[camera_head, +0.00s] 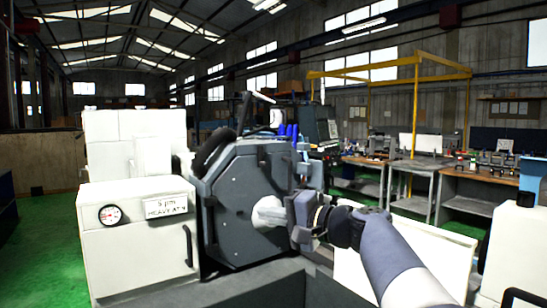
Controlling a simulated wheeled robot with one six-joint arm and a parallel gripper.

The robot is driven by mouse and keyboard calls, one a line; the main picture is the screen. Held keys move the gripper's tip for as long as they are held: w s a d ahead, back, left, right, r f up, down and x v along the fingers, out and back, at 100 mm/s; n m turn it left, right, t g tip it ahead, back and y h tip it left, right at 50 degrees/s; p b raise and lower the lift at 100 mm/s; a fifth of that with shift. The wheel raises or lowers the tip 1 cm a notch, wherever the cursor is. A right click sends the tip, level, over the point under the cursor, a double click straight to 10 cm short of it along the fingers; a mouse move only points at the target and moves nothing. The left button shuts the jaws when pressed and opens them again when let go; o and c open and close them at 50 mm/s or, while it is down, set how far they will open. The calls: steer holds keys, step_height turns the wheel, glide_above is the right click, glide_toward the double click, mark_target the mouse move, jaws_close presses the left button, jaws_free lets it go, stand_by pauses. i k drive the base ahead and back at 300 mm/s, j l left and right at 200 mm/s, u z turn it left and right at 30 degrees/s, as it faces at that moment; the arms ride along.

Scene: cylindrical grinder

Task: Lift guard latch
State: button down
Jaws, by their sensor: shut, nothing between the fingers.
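The cylindrical grinder stands ahead, with a large dark grey many-sided guard (238,205) at its middle. A pale, rounded, stepped part (268,212) sits at the guard's right face. My arm reaches in from the lower right, and my gripper (291,210) is at that face, just right of the pale part. The gripper is shut and I see nothing held in it. I cannot tell whether it touches the pale part or the guard. I cannot make out the guard latch for certain; the gripper and wrist cover part of that area.
A white cabinet (135,245) with a dial gauge (110,215) and dark handle (188,246) stands left of the guard. Workbenches (465,183) and a yellow frame (417,110) stand at the right. Green floor (45,255) is open at far left.

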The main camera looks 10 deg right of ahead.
mark_target(261, 163)
steer(key=i+l+z, duration=0.15)
steer(key=i, duration=0.85)
steer(key=i+l+z, duration=0.15)
steer(key=i, duration=0.85)
